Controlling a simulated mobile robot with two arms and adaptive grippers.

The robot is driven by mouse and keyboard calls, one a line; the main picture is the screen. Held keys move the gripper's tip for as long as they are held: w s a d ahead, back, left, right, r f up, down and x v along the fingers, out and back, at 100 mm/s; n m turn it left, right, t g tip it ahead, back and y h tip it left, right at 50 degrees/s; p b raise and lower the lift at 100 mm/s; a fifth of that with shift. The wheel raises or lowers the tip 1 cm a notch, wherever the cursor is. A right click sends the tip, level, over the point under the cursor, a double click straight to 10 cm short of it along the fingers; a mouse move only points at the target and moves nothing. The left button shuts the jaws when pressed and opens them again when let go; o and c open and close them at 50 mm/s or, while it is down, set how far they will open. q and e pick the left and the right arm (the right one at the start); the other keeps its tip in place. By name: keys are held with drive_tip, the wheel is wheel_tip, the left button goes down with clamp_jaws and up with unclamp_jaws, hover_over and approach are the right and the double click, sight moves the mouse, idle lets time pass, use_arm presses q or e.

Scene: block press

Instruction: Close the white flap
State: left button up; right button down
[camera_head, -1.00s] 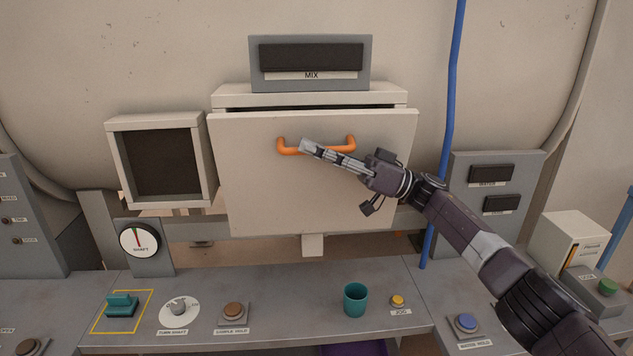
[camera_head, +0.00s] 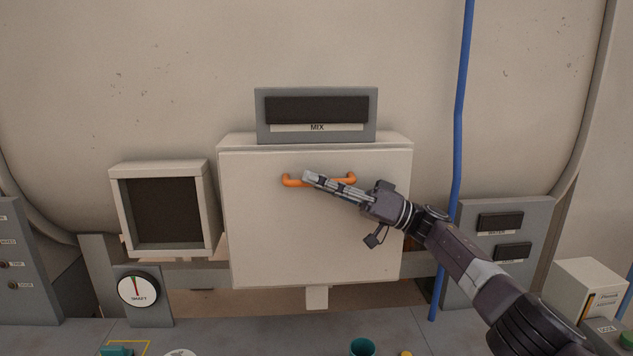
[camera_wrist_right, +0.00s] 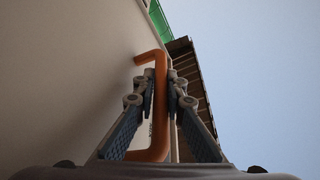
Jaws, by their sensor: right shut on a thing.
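The white flap (camera_head: 300,235) is a pale panel under the MIX display. It stands about upright, its top edge up against the housing with no dark gap showing. The orange handle (camera_head: 293,182) is fixed near its top edge. My right gripper (camera_head: 311,177) reaches in from the right and is shut on the handle. In the right wrist view the orange handle (camera_wrist_right: 160,105) runs between the two fingers of my right gripper (camera_wrist_right: 161,88). My left gripper is in neither view.
The MIX display (camera_head: 317,112) sits just above the flap. A dark-screened box (camera_head: 165,212) stands to the left, with a shaft dial (camera_head: 139,289) below it. A blue pipe (camera_head: 457,150) runs upright on the right. A teal cup (camera_head: 362,347) is on the counter below.

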drive_tip(key=c, duration=2)
unclamp_jaws()
drive_tip(key=shift+w+f, duration=0.15)
drive_tip(key=shift+w, duration=0.1)
drive_tip(key=shift+o, duration=0.2)
drive_tip(key=shift+s+d, duration=0.1)
drive_tip(key=v, duration=1.1)
drive_tip(key=shift+d+f, duration=0.2)
drive_tip(key=shift+d, duration=0.15)
